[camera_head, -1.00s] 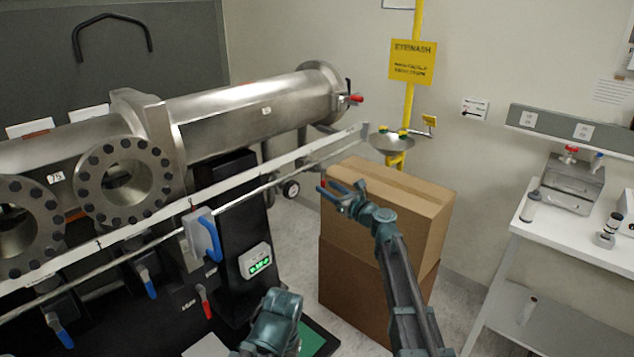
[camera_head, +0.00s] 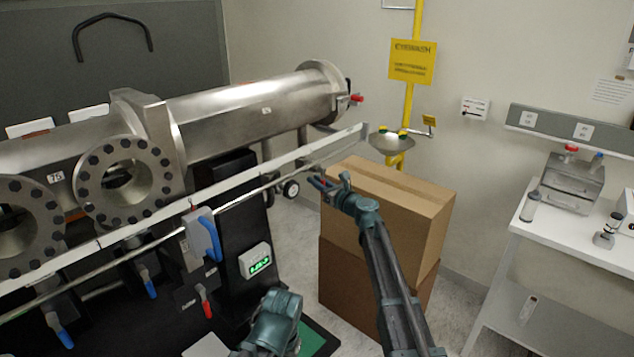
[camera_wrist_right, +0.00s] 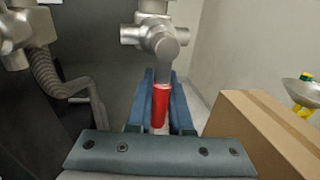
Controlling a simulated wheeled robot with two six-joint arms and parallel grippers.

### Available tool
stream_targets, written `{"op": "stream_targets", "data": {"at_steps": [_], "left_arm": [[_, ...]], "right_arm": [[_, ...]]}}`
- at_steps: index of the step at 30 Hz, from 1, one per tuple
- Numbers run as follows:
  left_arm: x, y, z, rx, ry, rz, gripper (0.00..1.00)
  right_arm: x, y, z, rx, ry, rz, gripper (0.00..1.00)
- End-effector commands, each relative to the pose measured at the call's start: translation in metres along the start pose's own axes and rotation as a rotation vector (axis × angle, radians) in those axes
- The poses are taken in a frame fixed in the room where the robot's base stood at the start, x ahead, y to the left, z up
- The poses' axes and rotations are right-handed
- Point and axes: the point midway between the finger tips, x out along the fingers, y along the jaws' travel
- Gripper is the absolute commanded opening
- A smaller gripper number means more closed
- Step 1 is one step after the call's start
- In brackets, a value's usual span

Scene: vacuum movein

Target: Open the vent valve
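A red handle (camera_wrist_right: 160,105) runs between the two blue fingers of my right gripper (camera_wrist_right: 161,110) in the right wrist view. It joins a grey metal fitting (camera_wrist_right: 166,62) just beyond the fingertips. The fingers lie close along both sides of the handle and look shut on it. In the head view my right gripper (camera_head: 329,184) is below the right end of the steel chamber (camera_head: 250,108), left of the cardboard boxes. There the handle is mostly hidden by the fingers.
The cardboard box (camera_head: 405,205) stands close to my right gripper and forearm. A second red handle (camera_head: 356,98) is at the chamber's end. Blue and red levers hang under the white rail (camera_head: 290,160). A yellow eyewash station (camera_head: 392,142) stands behind.

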Motion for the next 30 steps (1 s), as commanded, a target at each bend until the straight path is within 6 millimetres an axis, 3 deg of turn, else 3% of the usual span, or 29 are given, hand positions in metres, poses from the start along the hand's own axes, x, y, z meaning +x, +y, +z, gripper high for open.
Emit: {"op": "stream_targets", "data": {"at_steps": [2, 30], "left_arm": [[0.0, 0.0, 0.0, 0.0, 0.0, 0.0, 0.47], [0.0, 0.0, 0.0, 0.0, 0.0, 0.0, 0.47]], "right_arm": [[-0.0001, 0.0001, 0.0, 0.0, 0.0, 0.0, 0.0], [-0.0002, 0.0001, 0.0, 0.0, 0.0, 0.0, 0.0]]}}
